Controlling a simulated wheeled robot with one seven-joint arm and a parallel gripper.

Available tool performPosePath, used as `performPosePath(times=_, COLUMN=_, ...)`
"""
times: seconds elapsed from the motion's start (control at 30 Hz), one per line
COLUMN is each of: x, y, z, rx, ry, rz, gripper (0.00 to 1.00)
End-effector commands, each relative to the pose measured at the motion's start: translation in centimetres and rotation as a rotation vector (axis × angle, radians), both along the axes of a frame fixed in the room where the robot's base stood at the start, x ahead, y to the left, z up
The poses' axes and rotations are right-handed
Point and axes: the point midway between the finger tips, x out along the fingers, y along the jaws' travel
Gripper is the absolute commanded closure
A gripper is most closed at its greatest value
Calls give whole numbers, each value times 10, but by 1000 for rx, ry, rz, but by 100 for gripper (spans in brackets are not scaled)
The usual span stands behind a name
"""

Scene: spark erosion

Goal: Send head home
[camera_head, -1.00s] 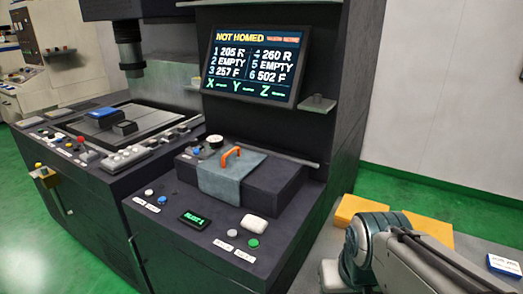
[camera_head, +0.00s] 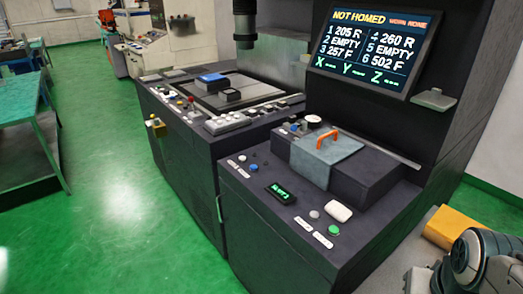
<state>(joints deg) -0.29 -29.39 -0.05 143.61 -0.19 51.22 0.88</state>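The dark machine's screen (camera_head: 368,42) reads "NOT HOMED" in yellow, with smaller orange text beside it. Below are slots numbered 1 to 6, some with values and some "EMPTY", and X, Y, Z in green. The dark cylindrical head (camera_head: 244,22) hangs above the machine bed (camera_head: 238,96). The front console carries a blue button (camera_head: 253,167), a pale button (camera_head: 314,214), a green button (camera_head: 334,230) and a small green-lit display (camera_head: 281,193). Their labels are too small to read. My arm shows at the lower right, but my gripper is out of view.
An orange handle (camera_head: 327,134) sits on a grey cover on the raised dark block. A white rounded object (camera_head: 338,211) lies on the console. A yellow block (camera_head: 455,228) is at right. Green floor (camera_head: 120,190) is open at left, beside a green table (camera_head: 18,99).

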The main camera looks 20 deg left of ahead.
Motion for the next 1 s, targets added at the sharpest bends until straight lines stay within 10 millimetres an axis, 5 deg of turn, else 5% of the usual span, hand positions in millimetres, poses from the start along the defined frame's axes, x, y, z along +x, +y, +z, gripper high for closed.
performPosePath(times=0.03, x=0, y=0, z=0, rx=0, ry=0, rz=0, gripper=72)
performPosePath(times=0.13, x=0, y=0, z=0, rx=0, ry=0, rz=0, gripper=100)
performPosePath(times=1.0, x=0, y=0, z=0, rx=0, ry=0, rz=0, gripper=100)
